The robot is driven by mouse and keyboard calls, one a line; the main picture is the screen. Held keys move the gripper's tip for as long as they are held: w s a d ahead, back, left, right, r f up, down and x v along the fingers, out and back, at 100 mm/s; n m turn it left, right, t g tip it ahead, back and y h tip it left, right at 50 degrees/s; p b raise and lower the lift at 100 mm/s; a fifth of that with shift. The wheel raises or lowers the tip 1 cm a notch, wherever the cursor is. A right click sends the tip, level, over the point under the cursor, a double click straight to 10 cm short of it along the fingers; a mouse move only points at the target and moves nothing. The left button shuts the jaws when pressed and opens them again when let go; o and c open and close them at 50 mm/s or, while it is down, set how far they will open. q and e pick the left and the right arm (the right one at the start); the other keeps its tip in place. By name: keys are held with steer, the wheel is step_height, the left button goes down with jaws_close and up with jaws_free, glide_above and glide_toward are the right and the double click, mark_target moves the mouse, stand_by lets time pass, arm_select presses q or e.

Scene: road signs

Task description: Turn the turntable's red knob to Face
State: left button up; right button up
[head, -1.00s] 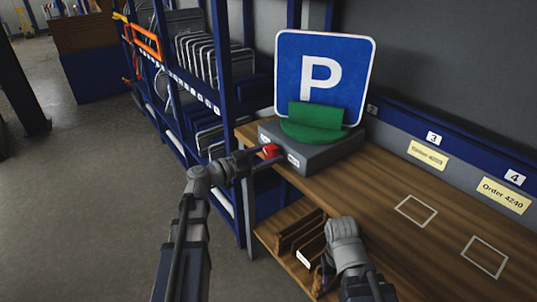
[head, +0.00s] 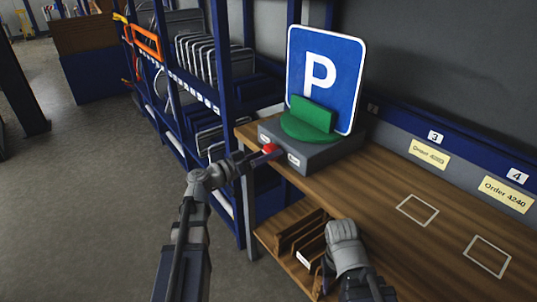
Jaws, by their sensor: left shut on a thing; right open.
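The turntable's grey base (head: 318,158) stands on the wooden bench top, with a green rotating holder (head: 309,121) on it. A blue sign with a white P (head: 325,75) stands upright in the holder, turned at an angle. The red knob (head: 269,149) is on the front of the base, between two small white labels too small to read. My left gripper (head: 264,155) is shut on the red knob, and its fingers partly hide it. My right gripper (head: 343,232) is in front of the bench at lower centre, empty.
The bench top (head: 375,190) is clear right of the turntable, with white square outlines and order cards (head: 429,155) along the back. A blue rack (head: 200,85) with metal frames stands at left. A lower shelf (head: 290,245) holds wooden dividers.

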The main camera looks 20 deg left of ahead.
stand_by(0.3)
arm_select(q)
steer(key=o, duration=1.4)
steer(key=shift+c, duration=0.2)
steer(key=v, duration=0.8)
